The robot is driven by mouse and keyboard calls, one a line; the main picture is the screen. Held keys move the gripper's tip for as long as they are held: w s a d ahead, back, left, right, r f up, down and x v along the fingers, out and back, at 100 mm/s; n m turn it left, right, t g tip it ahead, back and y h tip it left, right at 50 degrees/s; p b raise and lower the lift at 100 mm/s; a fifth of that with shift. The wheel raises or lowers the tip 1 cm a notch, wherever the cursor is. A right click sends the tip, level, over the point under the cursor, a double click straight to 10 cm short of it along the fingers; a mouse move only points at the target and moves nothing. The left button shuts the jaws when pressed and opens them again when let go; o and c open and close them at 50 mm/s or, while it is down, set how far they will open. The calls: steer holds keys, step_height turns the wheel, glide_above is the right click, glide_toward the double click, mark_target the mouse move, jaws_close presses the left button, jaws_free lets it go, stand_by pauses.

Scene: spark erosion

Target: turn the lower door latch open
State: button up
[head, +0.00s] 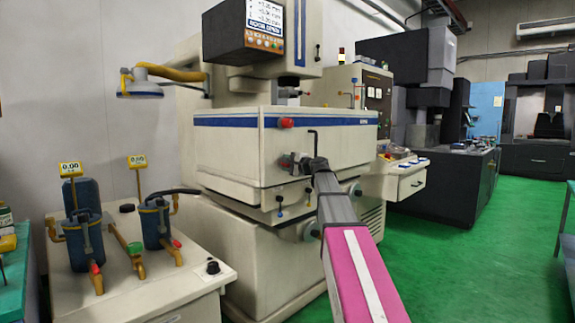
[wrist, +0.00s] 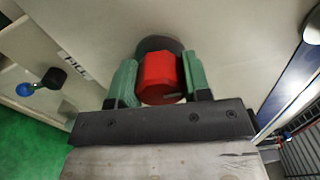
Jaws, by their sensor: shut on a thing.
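My gripper (wrist: 158,82) is shut on a red latch knob (wrist: 162,72) in the wrist view, with one green fingertip on each side of it. The knob sits in front of a dark round base (wrist: 158,44) on the pale tank door. In the head view my gripper (head: 290,161) is at the front of the machine's tank, below the blue stripe, and hides the held latch. Another red latch knob (head: 286,122) shows above it on the blue stripe. The turn angle of the held latch is hard to tell.
A black knob (wrist: 54,77) and a blue knob (wrist: 25,90) stick out near the held latch. A bent dark handle (head: 314,142) is just above my gripper. A bench with blue filter canisters (head: 155,225) stands at left. Green floor (head: 440,240) is clear at right.

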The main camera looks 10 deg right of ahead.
steer(key=shift+m, duration=0.3)
steer(key=o, duration=0.9)
steer(key=shift+o, duration=0.2)
steer(key=v, duration=1)
steer(key=shift+s+d, duration=0.25)
steer(key=shift+s, duration=0.05)
